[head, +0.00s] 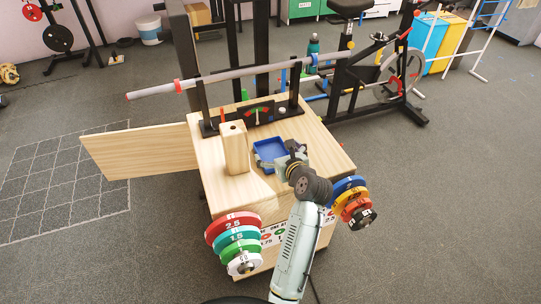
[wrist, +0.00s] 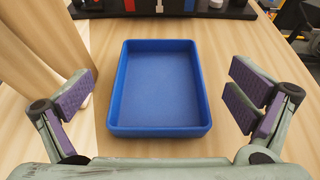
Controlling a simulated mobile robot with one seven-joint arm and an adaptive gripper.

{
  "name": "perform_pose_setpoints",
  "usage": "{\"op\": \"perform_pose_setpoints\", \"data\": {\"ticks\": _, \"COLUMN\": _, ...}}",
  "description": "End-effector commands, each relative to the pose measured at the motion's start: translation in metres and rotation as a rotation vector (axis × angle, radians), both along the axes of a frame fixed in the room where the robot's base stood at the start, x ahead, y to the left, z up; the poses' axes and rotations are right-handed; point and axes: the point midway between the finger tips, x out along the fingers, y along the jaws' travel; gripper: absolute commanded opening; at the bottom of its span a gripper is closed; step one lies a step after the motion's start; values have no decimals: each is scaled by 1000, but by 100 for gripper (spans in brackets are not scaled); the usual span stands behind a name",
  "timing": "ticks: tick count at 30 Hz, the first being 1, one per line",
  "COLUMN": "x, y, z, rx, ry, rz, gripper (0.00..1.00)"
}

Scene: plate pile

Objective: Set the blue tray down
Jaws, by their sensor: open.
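The blue tray (head: 257,161) is a shallow, empty rectangular tray. In the wrist view the tray (wrist: 117,93) lies flat on the wooden tabletop, in the middle of the picture. My gripper (head: 281,160) is at the near right side of the tray in the head view. In the wrist view my gripper (wrist: 163,97) is open, with one purple-padded finger on each side of the tray and a gap between pad and wall on both sides. Nothing is between the pads touching them. The tray's underside is hidden.
A wooden block (head: 234,149) stands left of the tray. A black rack (head: 256,112) with a dial holds a long bar (head: 230,74) behind it. Coloured weight plates hang at the near left (head: 237,239) and right (head: 353,203) of the wooden table (head: 213,186).

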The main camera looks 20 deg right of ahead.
Motion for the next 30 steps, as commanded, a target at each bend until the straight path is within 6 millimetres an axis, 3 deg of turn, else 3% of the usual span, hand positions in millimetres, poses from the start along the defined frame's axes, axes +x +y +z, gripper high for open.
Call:
{"op": "perform_pose_setpoints", "data": {"ticks": 18, "x": 63, "y": 3, "z": -25, "rx": -4, "ry": -1, "rz": 1, "gripper": 100}}
{"op": "perform_pose_setpoints", "data": {"ticks": 25, "x": 65, "y": 3, "z": -26, "rx": -4, "ry": -1, "rz": 1, "gripper": 100}}
{"op": "perform_pose_setpoints", "data": {"ticks": 30, "x": 64, "y": 3, "z": -26, "rx": -4, "ry": -1, "rz": 1, "gripper": 89}}
